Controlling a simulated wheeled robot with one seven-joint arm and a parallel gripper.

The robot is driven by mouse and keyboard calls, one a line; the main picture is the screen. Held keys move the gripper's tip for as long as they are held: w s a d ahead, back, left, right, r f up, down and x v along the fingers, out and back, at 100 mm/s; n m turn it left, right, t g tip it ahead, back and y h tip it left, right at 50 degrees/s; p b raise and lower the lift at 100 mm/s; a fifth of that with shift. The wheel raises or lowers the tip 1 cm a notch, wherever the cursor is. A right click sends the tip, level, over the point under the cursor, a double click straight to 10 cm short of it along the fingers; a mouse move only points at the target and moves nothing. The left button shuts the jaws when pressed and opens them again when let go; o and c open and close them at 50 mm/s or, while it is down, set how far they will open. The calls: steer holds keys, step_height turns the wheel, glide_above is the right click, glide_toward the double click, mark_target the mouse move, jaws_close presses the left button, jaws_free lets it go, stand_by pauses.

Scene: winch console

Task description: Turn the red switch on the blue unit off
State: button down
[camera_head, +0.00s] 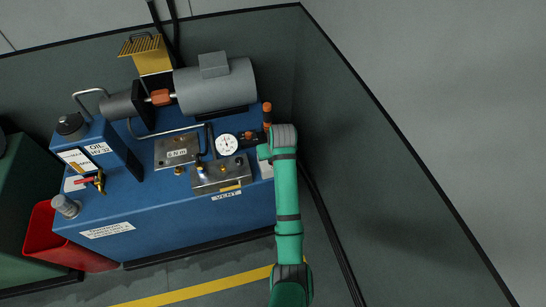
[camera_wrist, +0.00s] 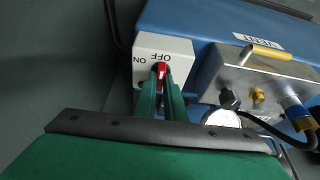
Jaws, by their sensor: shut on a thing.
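The blue unit (camera_head: 160,212) fills the left half of the head view, and part of its blue top (camera_wrist: 205,20) shows in the wrist view. A pale switch box (camera_wrist: 180,48) with ON and OFF lettering sits at its corner. The red switch (camera_wrist: 161,68) is on that box, its visible end pointing close to the OFF lettering. My gripper (camera_wrist: 161,82) is over the box with its two green fingers shut on the red switch, one on each side. The fingers hide the switch's lower part. In the head view my arm hides the switch.
A steel block (camera_wrist: 262,78) with brass fittings, a gauge (camera_head: 227,144) and a hose stand close beside the box. A grey motor (camera_head: 215,85) is behind.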

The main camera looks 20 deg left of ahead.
stand_by(0.4)
steer(key=c, duration=1.8)
jaws_free()
steer(key=shift+d, duration=0.1)
steer(key=shift+c, duration=0.2)
steer(key=v, duration=1)
steer(key=shift+s+r, duration=0.2)
steer(key=shift+r, duration=0.15)
